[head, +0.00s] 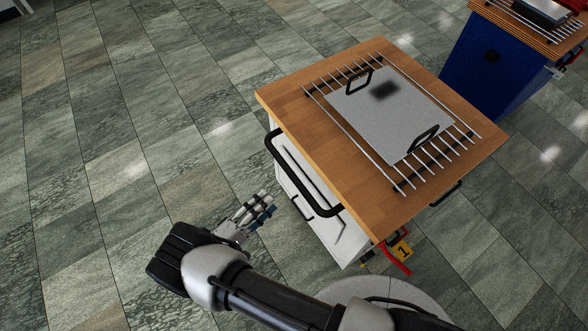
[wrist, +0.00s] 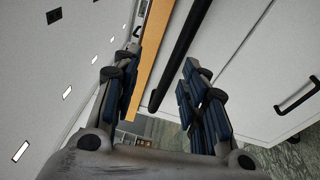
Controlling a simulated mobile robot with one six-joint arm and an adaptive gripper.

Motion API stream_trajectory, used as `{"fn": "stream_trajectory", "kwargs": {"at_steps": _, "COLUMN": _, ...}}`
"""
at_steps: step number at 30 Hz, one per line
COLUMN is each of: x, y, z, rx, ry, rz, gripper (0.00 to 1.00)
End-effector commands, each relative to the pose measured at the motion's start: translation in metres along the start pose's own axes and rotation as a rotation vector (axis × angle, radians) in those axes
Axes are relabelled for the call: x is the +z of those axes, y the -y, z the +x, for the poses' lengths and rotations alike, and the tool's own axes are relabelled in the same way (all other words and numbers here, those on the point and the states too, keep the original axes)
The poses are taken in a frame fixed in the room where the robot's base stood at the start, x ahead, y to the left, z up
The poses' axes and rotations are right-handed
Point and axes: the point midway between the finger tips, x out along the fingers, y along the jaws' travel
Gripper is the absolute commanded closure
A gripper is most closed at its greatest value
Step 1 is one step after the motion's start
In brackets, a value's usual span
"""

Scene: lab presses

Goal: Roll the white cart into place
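The white cart (head: 318,213) has a wooden top (head: 290,105) and a black push bar (head: 297,184) along its near left side. Its white front with the push bar (wrist: 183,45) and a small black drawer handle (wrist: 297,97) shows in the wrist view. My gripper (head: 266,204) is to the left of the cart, close to the push bar. In the wrist view my gripper (wrist: 160,78) has its fingers spread apart. The bar appears in the gap between them, nearer the right finger; I cannot tell whether it touches.
A metal plate (head: 390,112) with two black handles lies on a wire rack on the cart top. A blue cart (head: 488,66) stands behind at the upper right. A yellow tag marked 1 (head: 402,251) is low at the cart's near corner. The tiled floor at left is clear.

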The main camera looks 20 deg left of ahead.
Motion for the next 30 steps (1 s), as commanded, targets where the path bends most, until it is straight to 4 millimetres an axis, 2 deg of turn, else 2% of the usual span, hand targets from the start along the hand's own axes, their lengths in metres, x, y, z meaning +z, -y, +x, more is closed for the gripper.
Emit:
{"fn": "stream_trajectory", "kwargs": {"at_steps": 1, "x": 0.003, "y": 0.021, "z": -0.013, "rx": 0.039, "ry": -0.061, "rz": 0.005, "gripper": 0.60}}
{"fn": "stream_trajectory", "kwargs": {"at_steps": 4, "x": 0.006, "y": 0.043, "z": -0.028, "rx": 0.094, "ry": -0.148, "rz": 0.027, "gripper": 0.60}}
{"fn": "stream_trajectory", "kwargs": {"at_steps": 8, "x": 0.009, "y": 0.056, "z": -0.037, "rx": 0.128, "ry": -0.207, "rz": 0.046, "gripper": 0.60}}
{"fn": "stream_trajectory", "kwargs": {"at_steps": 11, "x": 0.009, "y": 0.058, "z": -0.036, "rx": 0.134, "ry": -0.219, "rz": 0.051, "gripper": 0.60}}
{"fn": "stream_trajectory", "kwargs": {"at_steps": 17, "x": 0.004, "y": 0.054, "z": -0.007, "rx": 0.133, "ry": -0.213, "rz": 0.048, "gripper": 0.60}}
{"fn": "stream_trajectory", "kwargs": {"at_steps": 30, "x": -0.017, "y": 0.042, "z": 0.086, "rx": 0.132, "ry": -0.211, "rz": 0.048, "gripper": 0.60}}
